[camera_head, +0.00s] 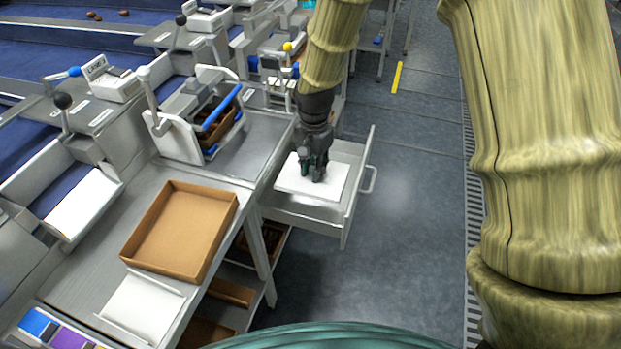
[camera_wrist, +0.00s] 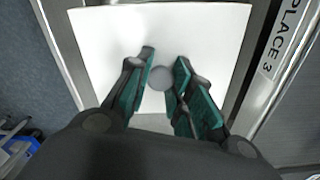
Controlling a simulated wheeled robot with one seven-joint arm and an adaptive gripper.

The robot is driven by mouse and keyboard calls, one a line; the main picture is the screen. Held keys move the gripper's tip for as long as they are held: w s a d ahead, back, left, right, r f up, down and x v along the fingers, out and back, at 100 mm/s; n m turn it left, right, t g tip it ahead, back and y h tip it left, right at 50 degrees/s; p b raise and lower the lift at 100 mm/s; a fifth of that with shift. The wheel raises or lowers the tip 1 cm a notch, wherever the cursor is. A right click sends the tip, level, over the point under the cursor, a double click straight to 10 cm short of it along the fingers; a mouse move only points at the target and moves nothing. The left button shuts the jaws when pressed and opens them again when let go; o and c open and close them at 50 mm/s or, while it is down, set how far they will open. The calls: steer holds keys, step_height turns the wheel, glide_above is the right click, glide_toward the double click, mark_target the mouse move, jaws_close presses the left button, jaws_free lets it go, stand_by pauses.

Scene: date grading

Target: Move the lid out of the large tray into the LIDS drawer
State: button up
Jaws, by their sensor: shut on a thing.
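The white lid (camera_head: 290,182) is inside the open drawer (camera_head: 348,205) at the middle of the head view. It appears as a flat white sheet (camera_wrist: 200,28) with a round grey knob (camera_wrist: 158,77) in the wrist view. My gripper (camera_head: 314,178) points down over the lid, its green-padded fingers (camera_wrist: 162,82) on either side of the knob and shut on it. Whether the lid touches the drawer floor I cannot tell. The large brown tray (camera_head: 166,272) on the bench is empty. No LIDS label is readable on the drawer.
A white panel (camera_head: 143,308) lies in front of the tray. A white stand with a blue handle (camera_head: 222,108) is behind the drawer, left of my arm. A "PLACE 3" label (camera_wrist: 284,45) sits beside the drawer in the wrist view. The floor right of the drawer is clear.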

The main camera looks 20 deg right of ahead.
steer(key=shift+s+f, duration=0.15)
steer(key=shift+f, duration=0.5)
glide_above(314, 204)
step_height(314, 204, down, 6)
steer(key=shift+d+f, duration=0.1)
steer(key=shift+d, duration=0.05)
steer(key=shift+f+p, duration=0.3)
steer(key=shift+f, duration=1.7)
steer(key=shift+f, duration=0.1)
steer(key=o, duration=0.9)
steer(key=shift+c, duration=0.2)
steer(key=shift+r+b, duration=0.6)
steer(key=shift+r, duration=5.55)
